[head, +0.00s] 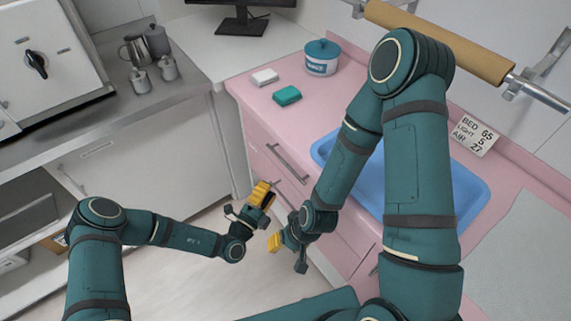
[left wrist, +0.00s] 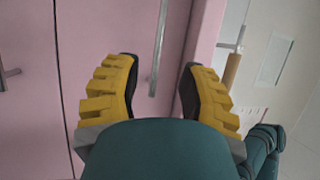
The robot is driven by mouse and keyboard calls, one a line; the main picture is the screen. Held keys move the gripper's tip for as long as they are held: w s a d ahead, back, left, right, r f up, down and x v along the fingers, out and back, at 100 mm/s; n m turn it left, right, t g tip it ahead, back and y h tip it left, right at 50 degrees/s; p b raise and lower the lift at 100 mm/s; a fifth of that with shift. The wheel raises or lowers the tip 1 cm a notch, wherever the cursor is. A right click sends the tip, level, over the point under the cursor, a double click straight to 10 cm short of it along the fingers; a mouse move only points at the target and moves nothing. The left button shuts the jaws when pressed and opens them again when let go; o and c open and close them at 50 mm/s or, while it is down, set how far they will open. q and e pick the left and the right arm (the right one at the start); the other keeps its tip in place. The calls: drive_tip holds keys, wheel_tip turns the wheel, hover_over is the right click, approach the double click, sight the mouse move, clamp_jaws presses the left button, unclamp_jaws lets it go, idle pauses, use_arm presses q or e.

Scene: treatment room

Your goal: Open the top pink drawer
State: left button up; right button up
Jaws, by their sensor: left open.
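The pink drawer unit shows in the head view under the pink counter. Its top drawer (head: 262,147) looks closed and has a long grey bar handle (head: 287,162). My left gripper (head: 266,192) is open, with yellow fingers, in front of the drawer fronts. In the left wrist view, the open left gripper (left wrist: 158,80) faces the pink front, and a bar handle (left wrist: 158,45) lies in line with the gap between its fingers. I cannot tell whether they touch. My right gripper (head: 275,242) hangs lower, partly hidden by its wrist; its opening is unclear.
The pink counter (head: 243,88) holds a teal block (head: 287,95), a white block (head: 265,77), a teal-lidded tub (head: 321,58) and a blue basin (head: 470,190). My right arm crosses over the basin. Another drawer handle (left wrist: 8,75) is at left. Open floor lies between the cabinets.

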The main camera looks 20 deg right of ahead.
sight(285, 163)
use_arm(q)
drive_tip(key=b+x, duration=0.1)
drive_tip(key=x, duration=1)
drive_tip(key=shift+s, duration=0.1)
clamp_jaws()
